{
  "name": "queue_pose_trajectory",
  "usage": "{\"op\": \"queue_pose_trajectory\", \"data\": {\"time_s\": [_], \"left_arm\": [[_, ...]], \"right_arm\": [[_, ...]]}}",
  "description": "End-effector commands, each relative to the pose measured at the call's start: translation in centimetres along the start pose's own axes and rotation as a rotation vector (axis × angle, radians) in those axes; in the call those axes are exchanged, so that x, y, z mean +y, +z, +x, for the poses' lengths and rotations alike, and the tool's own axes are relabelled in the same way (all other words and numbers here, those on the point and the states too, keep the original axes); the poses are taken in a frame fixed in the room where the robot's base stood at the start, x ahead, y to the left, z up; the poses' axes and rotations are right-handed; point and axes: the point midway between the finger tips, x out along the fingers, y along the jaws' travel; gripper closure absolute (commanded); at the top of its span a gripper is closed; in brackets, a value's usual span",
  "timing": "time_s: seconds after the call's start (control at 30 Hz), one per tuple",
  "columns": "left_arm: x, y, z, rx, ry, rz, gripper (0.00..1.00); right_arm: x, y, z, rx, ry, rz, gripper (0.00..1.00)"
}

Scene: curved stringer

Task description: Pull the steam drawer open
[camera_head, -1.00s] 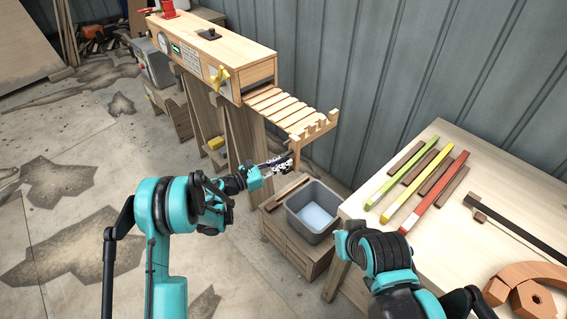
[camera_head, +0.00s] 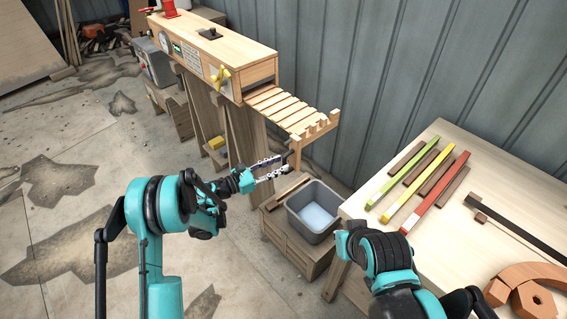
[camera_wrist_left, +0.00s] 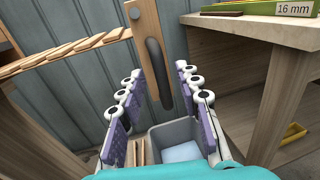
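The steam box (camera_head: 215,62) is a long wooden box along the wall. Its slatted wooden drawer (camera_head: 281,103) sticks out of the near end, with a notched end piece. A wooden bar with a dark curved handle (camera_wrist_left: 157,72) hangs down at the drawer's outer end. My left gripper (camera_head: 279,165) is open just below and left of that bar. In the left wrist view, the handle shows between the tips of the two spread fingers (camera_wrist_left: 160,88); I cannot tell whether they touch it.
A grey bin (camera_head: 311,212) with pale blue contents stands on a wooden crate (camera_head: 290,246) below the drawer. A workbench (camera_head: 440,240) with coloured strips (camera_head: 402,178) is to the right. The metal wall (camera_head: 400,70) stands close behind. Open floor lies to the left.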

Motion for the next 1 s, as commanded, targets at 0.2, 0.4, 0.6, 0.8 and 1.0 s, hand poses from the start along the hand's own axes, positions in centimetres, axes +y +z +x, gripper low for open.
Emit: {"op": "queue_pose_trajectory", "data": {"time_s": [0.2,0.4,0.6,0.8,1.0], "left_arm": [[0.1,0.0,-5.1,0.0,0.005,0.0,0.66],[0.1,0.0,-8.1,0.0,0.003,0.0,0.66],[0.0,0.0,-9.0,0.0,0.0,0.0,0.66],[0.0,0.0,-9.0,0.0,0.0,0.0,0.66],[0.0,0.0,-9.0,0.0,0.0,0.0,0.66]], "right_arm": [[0.0,0.0,0.0,0.0,0.0,0.0,1.0],[0.0,0.0,0.0,0.0,0.0,0.0,1.0],[0.0,0.0,0.0,0.0,0.0,0.0,1.0],[0.0,0.0,0.0,0.0,0.0,0.0,1.0],[0.0,0.0,0.0,0.0,0.0,0.0,1.0]]}}
